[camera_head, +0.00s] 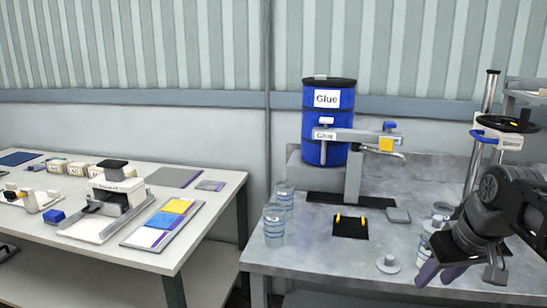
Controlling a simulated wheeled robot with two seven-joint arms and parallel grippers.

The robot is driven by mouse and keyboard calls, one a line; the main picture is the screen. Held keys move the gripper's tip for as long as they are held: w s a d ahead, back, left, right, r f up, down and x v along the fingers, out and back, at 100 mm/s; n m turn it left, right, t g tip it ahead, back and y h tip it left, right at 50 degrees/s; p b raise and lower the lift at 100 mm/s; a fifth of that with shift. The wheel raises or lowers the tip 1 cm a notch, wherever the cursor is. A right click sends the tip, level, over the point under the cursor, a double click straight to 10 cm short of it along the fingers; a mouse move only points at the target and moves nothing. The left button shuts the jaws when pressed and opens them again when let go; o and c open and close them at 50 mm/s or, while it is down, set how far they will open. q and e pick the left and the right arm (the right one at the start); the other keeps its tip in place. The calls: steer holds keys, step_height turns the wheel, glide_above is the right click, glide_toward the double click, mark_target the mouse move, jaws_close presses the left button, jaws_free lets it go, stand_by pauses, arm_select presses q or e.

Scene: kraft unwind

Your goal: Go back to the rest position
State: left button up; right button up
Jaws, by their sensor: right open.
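My right gripper (441,274) hangs over the front right part of the grey metal table (330,262). Its arm comes in from the right edge, and its dark fingers point down. The jaws are open, and I see nothing held between them. A clear cup (422,250) stands beside the gripper, partly hidden by it. My left gripper is not in view.
A blue glue drum (342,103) stands behind a dispenser arm (354,175). Two clear cups (274,224) stand at the left edge. A press with a black handwheel (508,123) rises behind my right arm. A white table (140,255) with a stamping device (113,195) is left.

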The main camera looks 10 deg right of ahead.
steer(key=w+a+f+y+p, duration=0.1)
steer(key=w+a+f, duration=0.2)
steer(key=f, duration=0.4)
steer(key=w+a+f, duration=0.3)
steer(key=a+f, duration=0.1)
steer(key=f, duration=0.3)
steer(key=s+a+f+g+y+p, duration=0.1)
steer(key=a+f, duration=0.4)
steer(key=f, duration=0.3)
steer(key=s+a+f+g+y+p, duration=0.1)
steer(key=a+f, duration=0.3)
steer(key=f, duration=0.3)
steer(key=s+a+f+p, duration=0.1)
steer(key=s+a+f, duration=0.5)
steer(key=s+f, duration=0.2)
steer(key=s+a+f+m+g+y, duration=0.1)
steer(key=s+a+f, duration=0.6)
steer(key=s, duration=0.6)
step_height(320, 180, down, 2)
steer(key=shift+f+m+g+p, duration=0.1)
steer(key=shift+m+g+p, duration=0.2)
steer(key=shift+p, duration=0.05)
steer(key=shift+d, duration=0.15)
